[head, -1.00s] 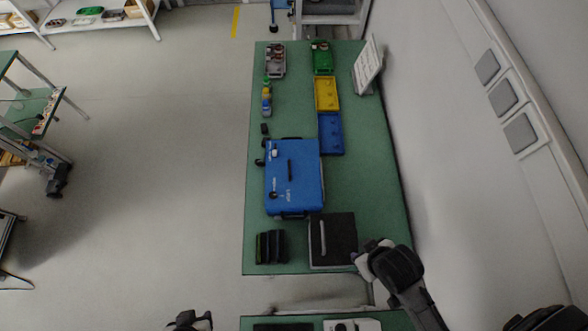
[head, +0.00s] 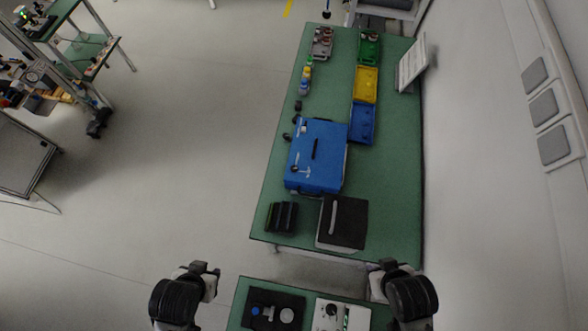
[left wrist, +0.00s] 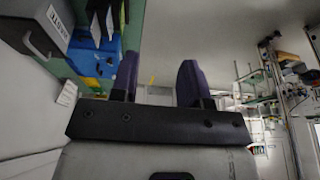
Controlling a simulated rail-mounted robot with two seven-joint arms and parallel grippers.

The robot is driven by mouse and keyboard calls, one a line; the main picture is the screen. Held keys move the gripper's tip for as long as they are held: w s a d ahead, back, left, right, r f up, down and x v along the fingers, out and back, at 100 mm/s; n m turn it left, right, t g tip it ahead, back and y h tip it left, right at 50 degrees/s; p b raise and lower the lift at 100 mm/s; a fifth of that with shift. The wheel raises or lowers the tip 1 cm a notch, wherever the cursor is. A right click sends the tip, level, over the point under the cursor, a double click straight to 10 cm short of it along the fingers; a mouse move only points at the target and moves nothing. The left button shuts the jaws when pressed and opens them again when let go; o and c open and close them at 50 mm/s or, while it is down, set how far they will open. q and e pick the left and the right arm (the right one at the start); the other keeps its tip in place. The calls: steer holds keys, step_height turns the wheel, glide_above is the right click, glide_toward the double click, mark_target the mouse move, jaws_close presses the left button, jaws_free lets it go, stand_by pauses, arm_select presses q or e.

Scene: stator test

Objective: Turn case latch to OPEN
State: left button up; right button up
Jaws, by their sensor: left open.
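The blue case (head: 333,160) lies on the green table in the head view. A dark bar-shaped part (head: 315,148) and small knobs (head: 296,168) show on its top; its lettering is too small to read, so I cannot tell the latch position. My left gripper (head: 205,268) is at the lower left, off the table and well short of the case. In the left wrist view its two fingers (left wrist: 158,82) stand apart with nothing between them. My right gripper (head: 383,266) is by the table's near right corner, apart from the case; its jaws are unclear.
A black-topped box (head: 349,222) and dark upright blocks (head: 281,217) stand nearer than the case. Blue (head: 361,124), yellow (head: 366,85) and green (head: 369,48) bins lie behind it. A sign (head: 411,64) stands at the right edge. A nearer table (head: 240,300) holds parts.

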steer(key=shift+s+d+f, duration=0.15)
steer(key=shift+s+d, duration=0.1)
steer(key=shift+s, duration=0.05)
